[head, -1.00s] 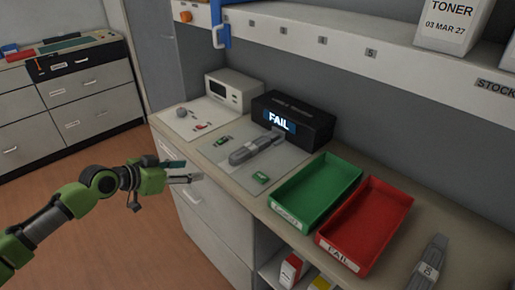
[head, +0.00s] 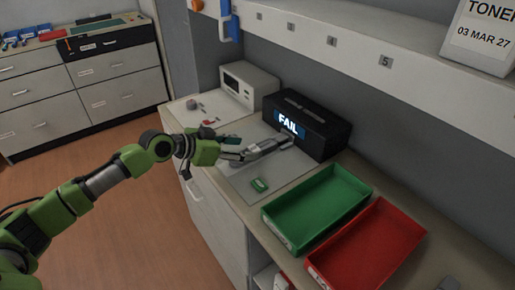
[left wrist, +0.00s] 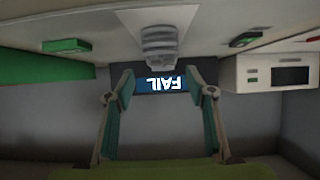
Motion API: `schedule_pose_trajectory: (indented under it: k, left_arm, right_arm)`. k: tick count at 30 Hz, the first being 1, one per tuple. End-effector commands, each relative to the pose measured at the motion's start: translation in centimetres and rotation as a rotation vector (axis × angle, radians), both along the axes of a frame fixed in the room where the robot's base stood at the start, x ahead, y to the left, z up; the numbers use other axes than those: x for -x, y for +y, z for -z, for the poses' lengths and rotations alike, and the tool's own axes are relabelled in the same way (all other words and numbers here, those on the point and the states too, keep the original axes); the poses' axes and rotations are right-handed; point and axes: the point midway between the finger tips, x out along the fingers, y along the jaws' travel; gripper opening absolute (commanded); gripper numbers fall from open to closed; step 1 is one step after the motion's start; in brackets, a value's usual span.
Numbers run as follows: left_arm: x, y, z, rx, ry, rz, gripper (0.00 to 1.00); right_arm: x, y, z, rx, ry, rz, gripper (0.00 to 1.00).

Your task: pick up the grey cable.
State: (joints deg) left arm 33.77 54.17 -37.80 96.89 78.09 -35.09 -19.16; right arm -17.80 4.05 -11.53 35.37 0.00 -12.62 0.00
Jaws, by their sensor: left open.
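I cannot make out a clear grey cable. A grey ribbed piece (head: 264,148) lies on the light mat in front of the black box with the lit FAIL screen (head: 290,126). It also shows in the left wrist view (left wrist: 158,42), where the picture is upside down. My left gripper (head: 238,148) is open at the near end of this grey piece and partly hides it. In the left wrist view the open fingers (left wrist: 161,82) are spread, with the FAIL screen seen between them and nothing held. My right gripper is not in view.
A green tray (head: 265,215) and a red tray (head: 420,232) stand to the right. A small green part (head: 259,185) lies on the mat (head: 235,185). A white instrument (head: 250,84) stands behind at the left. A shelf (head: 340,45) overhangs the bench.

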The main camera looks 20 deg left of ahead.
Motion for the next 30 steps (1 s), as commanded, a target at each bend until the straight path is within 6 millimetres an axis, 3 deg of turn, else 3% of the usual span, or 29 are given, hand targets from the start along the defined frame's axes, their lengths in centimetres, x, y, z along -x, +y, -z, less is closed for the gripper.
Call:
schedule_pose_trajectory:
  k: [21, 30]
  left_arm:
    - [-5.4, -3.8, 2.9, 0.000, 0.000, -0.001, 0.50]
    - [-5.6, -3.9, 3.2, -0.001, -0.001, -0.001, 0.50]
  right_arm:
    - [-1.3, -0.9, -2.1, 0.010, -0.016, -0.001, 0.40]
    - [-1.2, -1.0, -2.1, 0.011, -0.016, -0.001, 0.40]
